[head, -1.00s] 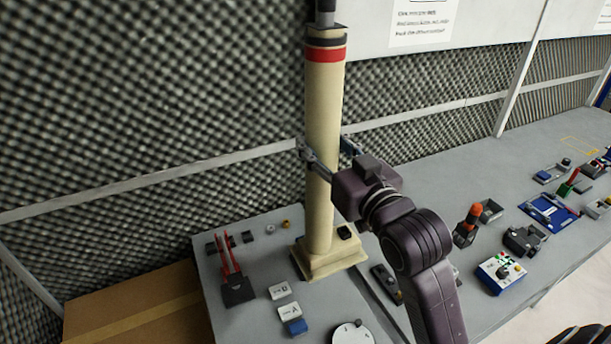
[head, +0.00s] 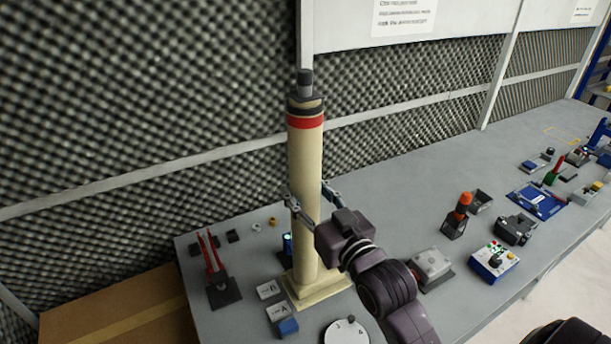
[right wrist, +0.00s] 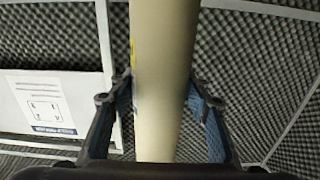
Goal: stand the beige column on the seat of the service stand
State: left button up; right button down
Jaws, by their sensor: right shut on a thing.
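The beige column (head: 304,199) stands upright, with a red band and a dark cap at its top. Its lower end meets a beige stepped square base (head: 325,292) over the table. My right gripper (head: 308,200) is shut on the column's shaft at about mid-height. In the right wrist view the shaft (right wrist: 162,90) runs between the two fingers. I cannot make out a separate seat of the service stand. Whether the base rests on something or hangs just above it is not clear. My left gripper is not in view.
A red-pronged holder (head: 215,262), labelled blocks (head: 268,290) and a white disc (head: 340,333) lie close around the base. A grey box (head: 432,265) stands to the right. A foam wall (head: 150,100) rises behind.

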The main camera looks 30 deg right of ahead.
aim_at(312, 216)
jog(key=shift+f, duration=2)
jog(key=c, duration=1.4)
grip_release()
jog(key=shift+f, duration=0.3)
jog(key=o, duration=0.4)
jog(key=shift+s, duration=0.15)
jog(key=shift+c, duration=0.2)
